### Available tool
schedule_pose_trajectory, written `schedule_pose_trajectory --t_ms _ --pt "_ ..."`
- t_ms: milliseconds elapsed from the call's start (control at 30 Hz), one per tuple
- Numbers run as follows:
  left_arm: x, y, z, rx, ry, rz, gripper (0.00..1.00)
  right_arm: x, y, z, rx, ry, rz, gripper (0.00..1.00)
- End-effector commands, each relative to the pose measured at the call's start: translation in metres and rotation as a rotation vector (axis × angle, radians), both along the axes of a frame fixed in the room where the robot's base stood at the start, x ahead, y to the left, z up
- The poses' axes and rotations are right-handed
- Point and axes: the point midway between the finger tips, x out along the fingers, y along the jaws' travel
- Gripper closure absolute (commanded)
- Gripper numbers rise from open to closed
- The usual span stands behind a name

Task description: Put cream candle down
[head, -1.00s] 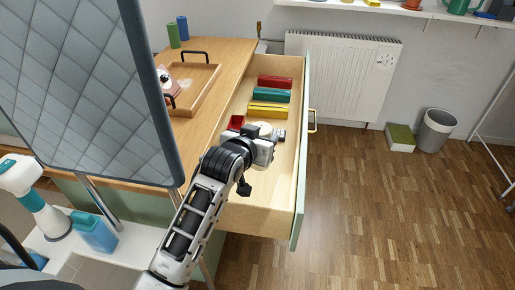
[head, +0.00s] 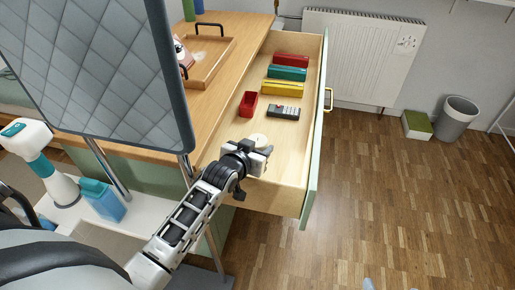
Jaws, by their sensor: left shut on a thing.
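The cream candle (head: 258,139) shows as a pale round top just beyond my left gripper (head: 262,150). My left gripper is shut on it, over the near part of the open drawer (head: 285,198). The wrist hides the candle's lower part, so I cannot tell whether it touches the drawer floor. My right gripper is not in view.
In the drawer lie a red box (head: 248,104), a dark remote or calculator (head: 284,112), and yellow (head: 282,89), teal (head: 287,73) and red (head: 292,60) blocks. The drawer's near floor is mostly clear. A wooden tray (head: 208,62) stands on the counter. A quilted panel (head: 95,70) rises at left.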

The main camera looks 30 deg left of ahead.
Motion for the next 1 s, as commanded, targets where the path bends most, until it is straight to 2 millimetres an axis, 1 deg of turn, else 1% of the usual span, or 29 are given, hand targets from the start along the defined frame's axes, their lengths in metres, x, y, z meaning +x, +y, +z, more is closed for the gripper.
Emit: schedule_pose_trajectory --t_ms 33,267,667,767,800,867,900,1000 --pt "0.000 -0.001 -0.003 -0.001 -0.002 -0.001 0.83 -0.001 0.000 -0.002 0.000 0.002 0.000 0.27" --pt "0.000 -0.001 -0.003 0.000 -0.003 -0.001 0.83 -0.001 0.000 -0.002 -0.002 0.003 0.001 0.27" --pt "0.001 -0.001 -0.015 0.000 -0.002 -0.001 0.83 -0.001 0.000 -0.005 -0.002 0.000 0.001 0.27" --pt "0.001 -0.001 -0.015 0.001 -0.003 -0.001 0.83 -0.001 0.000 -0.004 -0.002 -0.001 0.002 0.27" --pt "0.000 -0.001 -0.016 0.001 0.001 -0.001 0.50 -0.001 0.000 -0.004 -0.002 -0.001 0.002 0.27" --pt "0.000 -0.001 -0.016 0.001 0.001 -0.001 0.33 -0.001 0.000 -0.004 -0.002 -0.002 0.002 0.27" --pt "0.000 -0.001 -0.016 0.001 0.001 -0.001 0.31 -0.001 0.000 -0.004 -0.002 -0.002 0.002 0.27" --pt "0.000 -0.001 -0.016 0.000 0.001 -0.001 0.31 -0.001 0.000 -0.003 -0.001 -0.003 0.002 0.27"
